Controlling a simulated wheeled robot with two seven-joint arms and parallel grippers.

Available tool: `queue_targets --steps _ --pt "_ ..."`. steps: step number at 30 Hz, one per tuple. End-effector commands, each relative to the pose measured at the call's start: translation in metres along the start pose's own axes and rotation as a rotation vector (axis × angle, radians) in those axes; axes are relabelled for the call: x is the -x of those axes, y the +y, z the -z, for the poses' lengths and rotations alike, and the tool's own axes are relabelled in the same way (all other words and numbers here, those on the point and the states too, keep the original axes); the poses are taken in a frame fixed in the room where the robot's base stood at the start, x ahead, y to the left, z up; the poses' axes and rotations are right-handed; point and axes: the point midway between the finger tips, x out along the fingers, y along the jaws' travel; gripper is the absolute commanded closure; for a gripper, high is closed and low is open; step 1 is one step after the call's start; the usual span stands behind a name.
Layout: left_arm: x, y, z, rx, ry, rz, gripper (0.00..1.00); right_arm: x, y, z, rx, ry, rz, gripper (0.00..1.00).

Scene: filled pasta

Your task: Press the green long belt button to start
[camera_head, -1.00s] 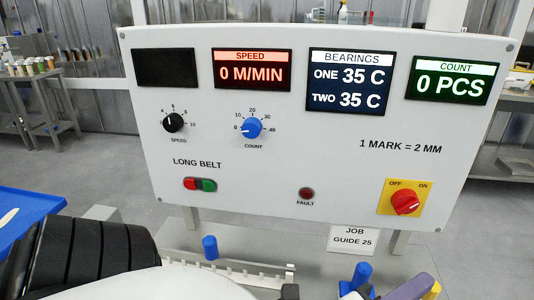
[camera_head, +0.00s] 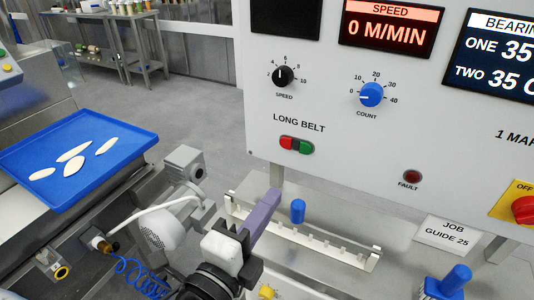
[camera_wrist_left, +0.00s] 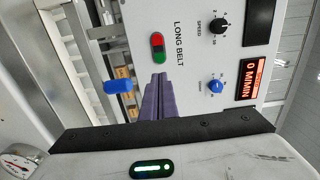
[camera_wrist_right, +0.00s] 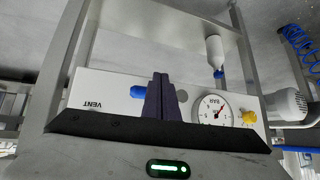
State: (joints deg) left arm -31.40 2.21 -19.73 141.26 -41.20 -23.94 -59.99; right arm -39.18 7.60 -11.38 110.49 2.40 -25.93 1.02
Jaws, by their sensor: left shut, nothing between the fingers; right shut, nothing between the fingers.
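The green long belt button (camera_head: 306,147) is the right half of a red and green pair on the white control panel (camera_head: 340,190), under the words LONG BELT. The red button (camera_head: 288,143) is directly to its left. My left gripper (camera_head: 272,198) is shut and empty, below and left of the buttons and apart from them. In the left wrist view its purple fingertips (camera_wrist_left: 159,78) point toward the panel, with the green button (camera_wrist_left: 158,57) just beyond them. My right gripper (camera_wrist_right: 161,78) shows only in its wrist view, shut and empty, facing a panel marked VENT.
The speed display (camera_head: 391,27) reads 0 M/MIN. A slotted metal rail with a blue knob (camera_head: 298,211) lies below the panel. The fault lamp (camera_head: 412,177) is dark red. A blue tray (camera_head: 120,125) with several pale pieces stands left. A gauge (camera_wrist_right: 212,110) faces my right gripper.

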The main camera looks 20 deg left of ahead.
Motion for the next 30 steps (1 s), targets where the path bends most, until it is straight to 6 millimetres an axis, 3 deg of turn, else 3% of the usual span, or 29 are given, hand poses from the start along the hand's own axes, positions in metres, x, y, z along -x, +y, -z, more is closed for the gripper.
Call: queue_targets --steps 7,11,24,30 --pt "-0.001 -0.001 -0.003 0.000 -0.008 0.001 1.00 0.001 0.000 -0.002 -0.001 -0.005 -0.001 1.00" --pt "-0.012 -0.002 -0.003 0.000 -0.007 0.003 1.00 0.004 0.000 0.000 -0.002 -0.004 -0.002 1.00" --pt "-0.099 -0.003 -0.004 0.000 -0.009 0.003 1.00 0.011 0.003 0.004 -0.008 -0.005 -0.008 1.00" --pt "-0.128 -0.001 -0.004 0.000 -0.008 0.001 1.00 0.012 0.004 0.006 -0.008 -0.003 -0.008 1.00"
